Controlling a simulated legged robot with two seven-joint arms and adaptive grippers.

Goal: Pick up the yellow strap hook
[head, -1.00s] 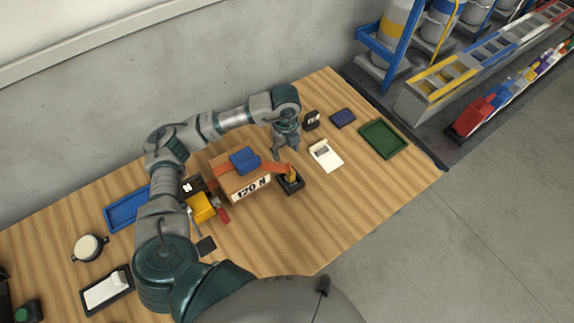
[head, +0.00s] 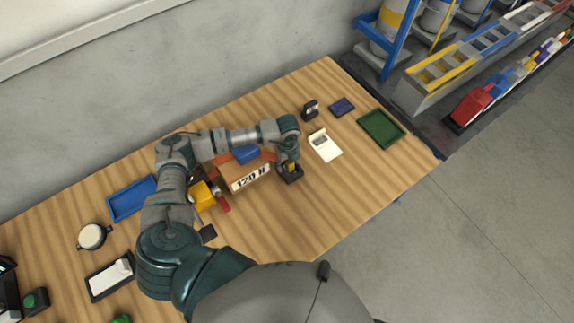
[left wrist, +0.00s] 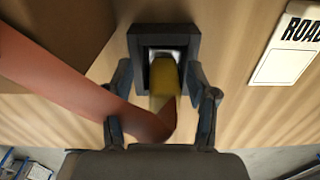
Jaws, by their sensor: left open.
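The yellow strap hook (left wrist: 164,78) stands in a small black holder (left wrist: 190,42) in the left wrist view. In the head view the hook (head: 291,167) shows just below my left gripper, and the holder (head: 292,179) sits on the table beside the cardboard box. An orange strap (left wrist: 75,88) runs from the left to the hook. My left gripper (left wrist: 164,100) is open, with one finger on each side of the hook; whether either finger touches it I cannot tell. The left finger lies close to the strap. My right gripper is not in view.
The cardboard box (head: 247,179) marked with black letters stands left of the holder. A white card (head: 325,148), a green tray (head: 382,129) and a small black item (head: 310,108) lie to the right.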

